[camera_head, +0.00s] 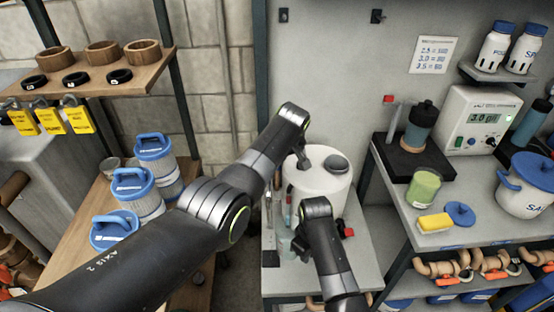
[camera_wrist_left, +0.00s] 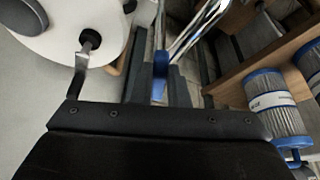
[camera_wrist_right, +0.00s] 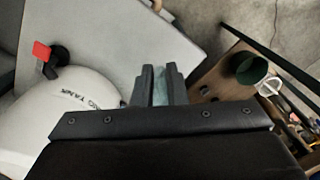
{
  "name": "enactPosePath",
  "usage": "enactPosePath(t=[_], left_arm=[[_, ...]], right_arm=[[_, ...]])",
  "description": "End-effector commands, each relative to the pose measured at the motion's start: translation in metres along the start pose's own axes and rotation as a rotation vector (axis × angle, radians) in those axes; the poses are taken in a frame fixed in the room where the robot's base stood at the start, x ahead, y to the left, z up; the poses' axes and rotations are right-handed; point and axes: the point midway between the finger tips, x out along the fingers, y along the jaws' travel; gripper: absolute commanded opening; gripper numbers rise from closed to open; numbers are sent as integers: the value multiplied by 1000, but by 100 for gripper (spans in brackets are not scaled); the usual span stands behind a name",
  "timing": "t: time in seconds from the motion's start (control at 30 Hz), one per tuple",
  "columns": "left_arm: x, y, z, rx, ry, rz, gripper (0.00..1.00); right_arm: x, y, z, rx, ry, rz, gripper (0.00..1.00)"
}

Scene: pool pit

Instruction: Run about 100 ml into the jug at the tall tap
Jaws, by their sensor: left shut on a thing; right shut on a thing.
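The tall tap is a chrome pipe (camera_wrist_left: 192,28) in the left wrist view, with a blue part (camera_wrist_left: 158,90) low beside it. My left gripper (camera_wrist_left: 160,78) is shut on that blue part, which looks like the tap's lever. In the head view my left arm mostly hides that gripper. My right gripper (camera_wrist_right: 160,78) is shut on a pale, see-through piece of the jug (camera_wrist_right: 160,92). In the head view the jug (camera_head: 284,246) shows faintly left of my right wrist, low in front of the white tank. Its water level and any stream cannot be made out.
The white tank (camera_head: 320,190) stands close behind both hands and has a red-handled tap (camera_head: 348,232) at its right. Blue-topped filter cartridges (camera_head: 135,190) stand on the left wooden shelf. A right-hand bench (camera_head: 400,205) holds a meter (camera_head: 482,120), a green cup (camera_head: 424,186) and a yellow sponge (camera_head: 435,222).

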Motion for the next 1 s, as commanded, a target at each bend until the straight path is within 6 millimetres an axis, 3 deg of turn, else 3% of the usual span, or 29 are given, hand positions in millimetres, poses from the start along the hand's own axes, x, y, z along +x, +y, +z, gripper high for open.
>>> enactPosePath(t=[0.03,0.2,0.63,0.87,1.0], left_arm=[[0,0,-1,0,4,1,18],[0,0,-1,1,3,0,36],[-7,1,0,2,2,2,36],[-30,0,0,0,2,4,36],[-55,1,-1,0,4,4,36]], right_arm=[[0,0,0,0,1,0,0],[0,0,0,0,1,0,0],[0,0,0,0,1,0,0],[0,0,0,0,1,0,0],[0,0,0,0,1,0,0]])
